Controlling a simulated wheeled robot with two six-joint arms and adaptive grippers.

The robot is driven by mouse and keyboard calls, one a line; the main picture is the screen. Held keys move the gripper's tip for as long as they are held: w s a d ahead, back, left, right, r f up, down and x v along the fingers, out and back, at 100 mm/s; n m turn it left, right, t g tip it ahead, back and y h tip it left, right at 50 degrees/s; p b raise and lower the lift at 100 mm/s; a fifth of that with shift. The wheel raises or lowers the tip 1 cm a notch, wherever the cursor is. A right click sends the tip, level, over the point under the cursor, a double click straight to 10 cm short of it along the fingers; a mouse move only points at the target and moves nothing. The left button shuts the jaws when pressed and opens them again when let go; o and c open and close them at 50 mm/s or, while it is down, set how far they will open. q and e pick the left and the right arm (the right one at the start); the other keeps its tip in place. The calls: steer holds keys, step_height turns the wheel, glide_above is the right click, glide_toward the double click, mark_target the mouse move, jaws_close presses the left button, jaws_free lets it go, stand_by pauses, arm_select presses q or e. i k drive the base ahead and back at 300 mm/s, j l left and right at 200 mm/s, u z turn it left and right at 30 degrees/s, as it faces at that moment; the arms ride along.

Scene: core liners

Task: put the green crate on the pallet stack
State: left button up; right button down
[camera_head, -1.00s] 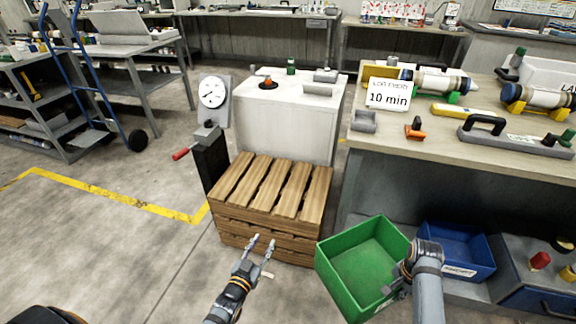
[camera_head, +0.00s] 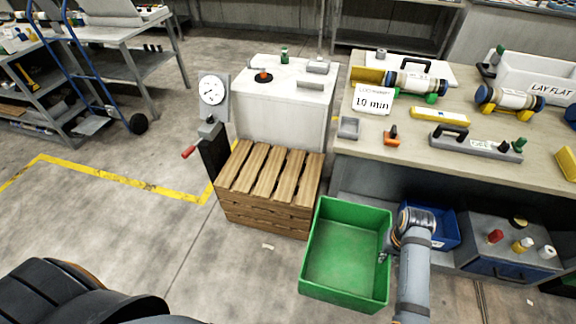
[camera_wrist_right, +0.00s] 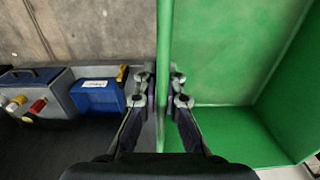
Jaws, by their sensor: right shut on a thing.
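The green crate (camera_head: 345,258) is empty and hangs in front of the bench, to the lower right of the pallet stack in the head view. My right gripper (camera_head: 388,256) is shut on the crate's right wall. In the right wrist view the two fingers of my right gripper (camera_wrist_right: 165,100) clamp the wall of the green crate (camera_wrist_right: 225,60) from both sides. The wooden pallet stack (camera_head: 268,172) stands on the floor with a bare slatted top, left of and behind the crate. My left gripper is out of the head view.
The workbench (camera_head: 450,160) holds tools and a "10 min" card (camera_head: 373,101). A blue bin (camera_head: 445,228) sits beneath it.

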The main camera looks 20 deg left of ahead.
mark_target(272, 167)
steer(key=i+j, duration=0.1)
steer(key=j, duration=0.35)
steer(key=i+j+u, duration=0.1)
steer(key=j, duration=0.35)
steer(key=i+j, duration=0.1)
steer(key=j, duration=0.35)
steer(key=i+j+u, duration=0.1)
steer(key=j, duration=0.35)
steer(key=i+j, duration=0.15)
steer(key=j, duration=0.3)
steer(key=i+j, duration=0.3)
steer(key=i, duration=0.2)
steer(key=i+j, duration=0.3)
steer(key=i, duration=0.15)
steer(key=u, duration=0.05)
